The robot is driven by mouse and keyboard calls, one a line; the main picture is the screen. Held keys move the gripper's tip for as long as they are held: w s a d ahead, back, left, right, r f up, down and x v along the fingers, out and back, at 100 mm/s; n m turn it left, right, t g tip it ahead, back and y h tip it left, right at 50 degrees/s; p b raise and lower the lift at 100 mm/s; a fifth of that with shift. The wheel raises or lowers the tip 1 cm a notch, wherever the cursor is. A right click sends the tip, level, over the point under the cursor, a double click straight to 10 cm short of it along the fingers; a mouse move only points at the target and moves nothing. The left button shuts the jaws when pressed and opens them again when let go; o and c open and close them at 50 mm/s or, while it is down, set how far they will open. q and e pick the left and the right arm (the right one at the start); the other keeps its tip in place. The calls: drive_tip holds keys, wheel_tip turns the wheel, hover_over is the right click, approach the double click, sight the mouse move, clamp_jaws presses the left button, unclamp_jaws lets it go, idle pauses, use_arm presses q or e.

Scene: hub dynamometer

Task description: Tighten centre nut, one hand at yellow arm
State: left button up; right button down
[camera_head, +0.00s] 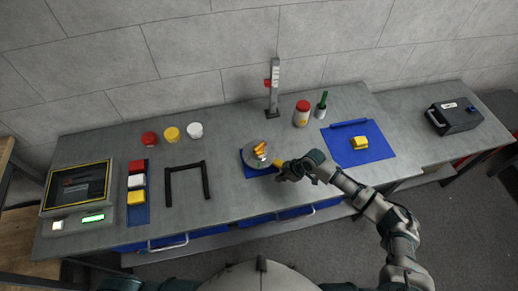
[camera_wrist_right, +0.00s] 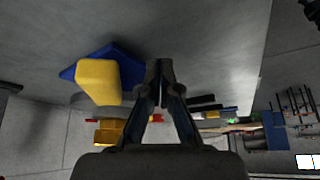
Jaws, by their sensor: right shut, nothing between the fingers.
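The hub device sits near the middle of the bench, a grey disc (camera_head: 251,161) on a blue base (camera_head: 262,172). An orange-yellow piece (camera_head: 261,149) stands at its centre; I cannot make out a separate nut. The yellow arm (camera_head: 278,163) sticks out from the disc's right side. In the right wrist view its yellow end (camera_wrist_right: 99,82) is large, left of the fingers, with the blue base (camera_wrist_right: 125,66) behind. My right gripper (camera_head: 281,174) is shut and empty beside the yellow arm's end; its fingertips (camera_wrist_right: 160,68) meet apart from the yellow end. My left gripper is not in view.
A grey post (camera_head: 274,88) stands behind the hub, with a red-lidded jar (camera_head: 302,114) to its right. A blue mat (camera_head: 374,151) with a yellow block (camera_head: 360,143) lies right. A black frame (camera_head: 187,178) and a screen unit (camera_head: 76,193) are left.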

sight(276, 183)
drive_tip(key=shift+f, duration=1.75)
drive_tip(key=shift+r, duration=0.15)
drive_tip(key=shift+r, duration=0.8)
drive_tip(key=shift+w+d, duration=0.1)
drive_tip(key=shift+w, duration=0.05)
drive_tip(key=shift+w+d, duration=0.25)
drive_tip(key=shift+w, duration=0.2)
drive_tip(key=shift+s+a, duration=0.2)
drive_tip(key=shift+s, duration=0.1)
